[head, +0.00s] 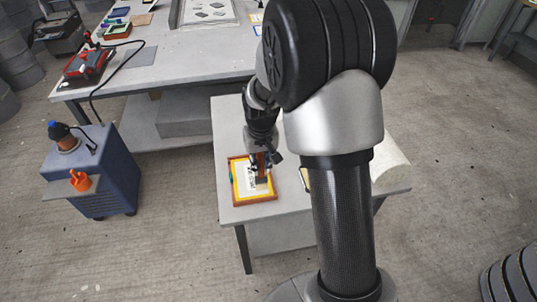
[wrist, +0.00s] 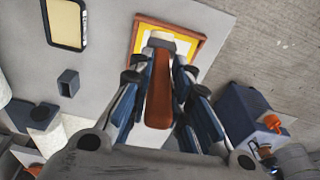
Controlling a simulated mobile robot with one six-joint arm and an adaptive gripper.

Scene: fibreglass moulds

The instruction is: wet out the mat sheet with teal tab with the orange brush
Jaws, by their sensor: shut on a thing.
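My gripper (head: 261,166) is shut on the orange brush (wrist: 159,92), whose orange-brown handle runs between the fingers in the wrist view. The brush points down over an orange-framed mould (head: 233,202) on the grey table. The mould has a yellow surface with a whitish mat sheet (head: 249,181) in it. A small teal patch (head: 231,177) shows at the mould's left side. The frame also shows in the wrist view (wrist: 197,47), around the pale brush head (wrist: 168,37). The fingers and brush hide part of the sheet; whether the bristles touch it I cannot tell.
A dark-framed cream mould (wrist: 66,23) and a small dark block (wrist: 68,82) lie on the same table. A blue cart (head: 100,175) with an orange object (head: 80,181) stands at left. A larger workbench (head: 180,62) is behind. My arm hides the table's middle.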

